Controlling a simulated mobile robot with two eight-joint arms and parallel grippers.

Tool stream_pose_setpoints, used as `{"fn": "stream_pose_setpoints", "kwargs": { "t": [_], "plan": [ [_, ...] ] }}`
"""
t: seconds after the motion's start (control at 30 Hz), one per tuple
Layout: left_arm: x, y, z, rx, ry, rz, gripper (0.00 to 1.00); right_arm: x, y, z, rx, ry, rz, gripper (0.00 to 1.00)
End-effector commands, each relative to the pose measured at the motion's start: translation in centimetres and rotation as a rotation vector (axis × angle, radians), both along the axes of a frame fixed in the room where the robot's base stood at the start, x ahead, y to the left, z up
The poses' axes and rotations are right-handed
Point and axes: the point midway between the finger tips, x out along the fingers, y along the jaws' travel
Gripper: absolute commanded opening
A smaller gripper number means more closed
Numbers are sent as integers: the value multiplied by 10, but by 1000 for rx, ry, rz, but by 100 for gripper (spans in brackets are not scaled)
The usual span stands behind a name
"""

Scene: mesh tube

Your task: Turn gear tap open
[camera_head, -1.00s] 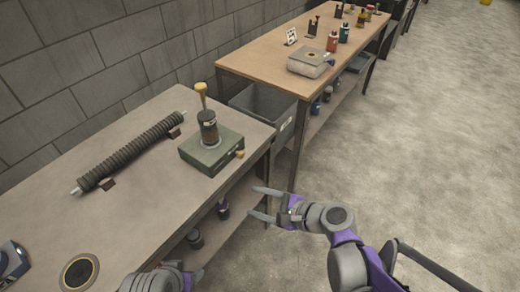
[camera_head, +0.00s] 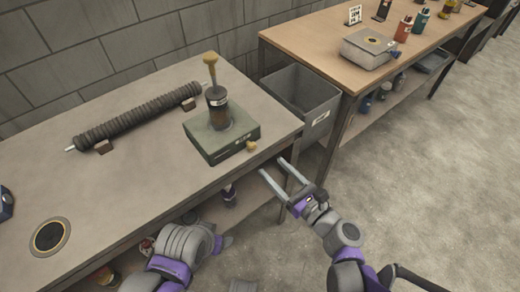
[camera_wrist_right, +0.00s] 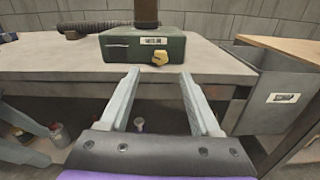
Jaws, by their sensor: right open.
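The gear tap is a small yellow knob (camera_head: 251,145) on the front side of a green box (camera_head: 225,140) at the near table's right end. It also shows in the right wrist view (camera_wrist_right: 160,57), ahead of and above my fingertips. A dark cylinder (camera_head: 217,108) with a tan handle stands on the box. My right gripper (camera_head: 278,173) is open and empty, off the table's front edge, pointing toward the knob and not touching it. My left arm shows at the bottom of the head view, but its fingers cannot be made out clearly.
A ribbed dark tube (camera_head: 135,117) lies on holders on the near table (camera_head: 120,190). A grey bin (camera_head: 302,95) stands between the two tables. The wooden table (camera_head: 330,45) behind holds a grey box (camera_head: 368,48) and several bottles. The floor at the right is clear.

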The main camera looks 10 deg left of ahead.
Motion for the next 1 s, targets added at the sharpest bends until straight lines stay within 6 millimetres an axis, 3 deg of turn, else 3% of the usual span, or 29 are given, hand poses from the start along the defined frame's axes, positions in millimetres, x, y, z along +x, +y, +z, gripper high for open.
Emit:
{"fn": "stream_pose_setpoints", "kwargs": {
  "t": [0.2, 0.4, 0.83, 1.0],
  "plan": [
    [1, 0, -5, 0, 2, 0, 71, 27, 36, -1, 0, -1, 5, 64],
    [1, 0, -7, 0, 2, 0, 71, 44, 57, -1, -1, 0, 2, 64],
    [1, 0, -8, 0, 3, 0, 71, 50, 64, 0, -3, -2, 1, 64],
    [1, 0, -8, 0, 3, 0, 71, 50, 64, 0, -3, -2, 1, 33]
  ]
}}
